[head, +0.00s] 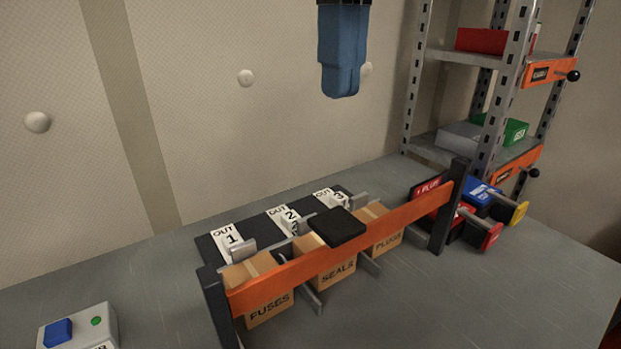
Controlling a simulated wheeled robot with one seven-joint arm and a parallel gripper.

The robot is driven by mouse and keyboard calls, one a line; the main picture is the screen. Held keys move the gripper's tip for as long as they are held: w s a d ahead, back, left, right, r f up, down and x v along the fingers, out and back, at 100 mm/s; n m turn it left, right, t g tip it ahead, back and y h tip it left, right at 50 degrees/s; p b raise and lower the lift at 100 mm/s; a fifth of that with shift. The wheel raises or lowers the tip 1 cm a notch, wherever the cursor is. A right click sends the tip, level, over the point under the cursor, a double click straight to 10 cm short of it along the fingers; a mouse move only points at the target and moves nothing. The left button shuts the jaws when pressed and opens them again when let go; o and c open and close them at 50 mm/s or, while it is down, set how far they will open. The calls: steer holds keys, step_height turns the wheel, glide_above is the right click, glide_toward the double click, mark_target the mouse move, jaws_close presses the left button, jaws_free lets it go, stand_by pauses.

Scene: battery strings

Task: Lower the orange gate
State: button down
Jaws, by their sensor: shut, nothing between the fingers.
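The orange gate (405,212) is a long bar running between two dark posts, the left one (218,310) and the right one (447,210). It crosses in front of the upper parts of three cardboard boxes: FUSES (268,305), SEALS (335,274) and PLUGS (387,240). A flat black pad (337,226) sits at the middle of the bar's top edge and covers part of the SEALS box. My gripper (342,94) is blue, points down from the top of the picture, and is shut and empty. It appears above the gate, apart from it.
Lane signs OUT 1 (230,238), OUT 2 (286,217) and OUT 3 (328,197) stand behind the boxes. A button box (95,325) is at bottom left. Red and blue bins (483,200) and a metal shelf rack (470,55) are at right. The front right counter (500,290) is clear.

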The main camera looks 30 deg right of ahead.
mark_target(332, 220)
steer(key=shift+w, duration=0.15)
step_height(332, 220, down, 14)
steer(key=shift+r+p, duration=0.1)
steer(key=shift+p, duration=0.85)
step_height(332, 220, down, 14)
steer(key=b, duration=1.6)
steer(key=shift+r, duration=0.15)
